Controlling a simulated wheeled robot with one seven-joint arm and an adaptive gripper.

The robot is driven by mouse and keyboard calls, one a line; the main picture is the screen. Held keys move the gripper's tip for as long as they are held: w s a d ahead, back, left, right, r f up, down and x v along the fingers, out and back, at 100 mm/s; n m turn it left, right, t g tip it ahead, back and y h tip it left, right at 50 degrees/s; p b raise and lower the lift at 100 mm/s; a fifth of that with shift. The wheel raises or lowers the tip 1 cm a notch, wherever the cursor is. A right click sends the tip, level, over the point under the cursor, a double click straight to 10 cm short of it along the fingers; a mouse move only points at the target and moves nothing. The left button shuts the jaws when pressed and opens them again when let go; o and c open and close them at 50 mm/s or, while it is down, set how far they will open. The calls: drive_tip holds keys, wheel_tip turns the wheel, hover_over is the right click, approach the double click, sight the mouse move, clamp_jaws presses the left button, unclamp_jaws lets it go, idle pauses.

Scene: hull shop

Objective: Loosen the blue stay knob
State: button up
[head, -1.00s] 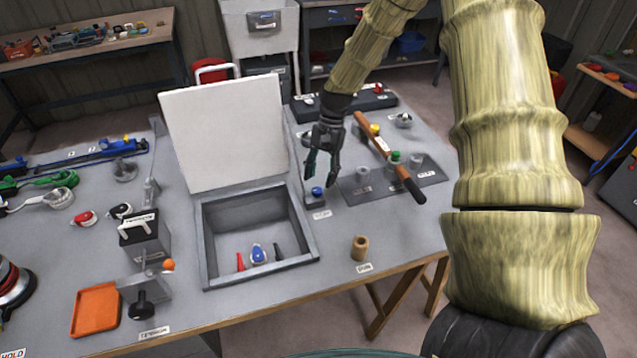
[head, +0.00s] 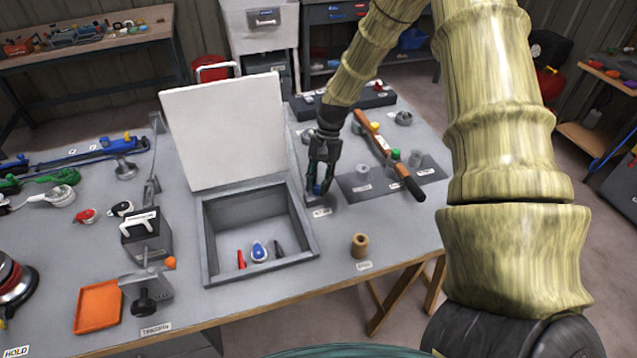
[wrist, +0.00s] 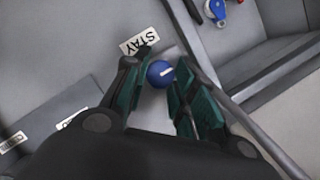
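The blue stay knob (wrist: 160,73) is a round blue ball with a white line on it, in the upper middle of the wrist view. A label reading STAY (wrist: 139,37) lies beside it. In the head view the knob (head: 317,189) is partly hidden by my gripper (head: 319,188), which points down over it. In the wrist view the green-padded fingers of my gripper (wrist: 158,88) stand apart, one on each side of the knob. The right finger is very near the knob; I cannot tell whether it touches. The open box (head: 208,240) with its raised white lid (head: 225,135) is just left of the knob.
Inside the box lie a red piece (head: 241,259), a blue-and-white piece (head: 259,252) and a dark piece (head: 279,248). A wooden-handled tool (head: 385,150) lies right of my gripper. A brown cup (head: 360,245) stands near the front edge. Bare bench lies between cup and box.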

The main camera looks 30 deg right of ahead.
drive_tip(key=shift+n, duration=0.3)
drive_tip(key=n+g, duration=0.1)
drive_tip(key=n, duration=0.1)
drive_tip(key=n+h+p, duration=0.1)
drive_tip(key=n, duration=0.2)
drive_tip(key=shift+w+a+g+p, duration=0.15)
drive_tip(key=shift+g+p, duration=0.15)
drive_tip(key=shift+g, duration=0.1)
drive_tip(key=n+h, duration=0.1)
drive_tip(key=n, duration=0.2)
drive_tip(key=n+h+p, duration=0.1)
drive_tip(key=n, duration=0.2)
drive_tip(key=shift+a+n+g+h, duration=0.2)
drive_tip(key=shift+n+g+h, duration=0.1)
drive_tip(key=shift+h, duration=0.1)
drive_tip(key=n+h, duration=0.1)
drive_tip(key=n, duration=0.2)
drive_tip(key=n+h+p, duration=0.1)
drive_tip(key=n, duration=0.2)
drive_tip(key=shift+a, duration=0.2)
drive_tip(key=n+t+h, duration=0.1)
drive_tip(key=n, duration=0.1)
drive_tip(key=n+t+h, duration=0.1)
drive_tip(key=n, duration=0.2)
drive_tip(key=shift+n+p, duration=0.3)
drive_tip(key=o, duration=1)
drive_tip(key=shift+s, duration=0.2)
drive_tip(key=shift+o, duration=0.2)
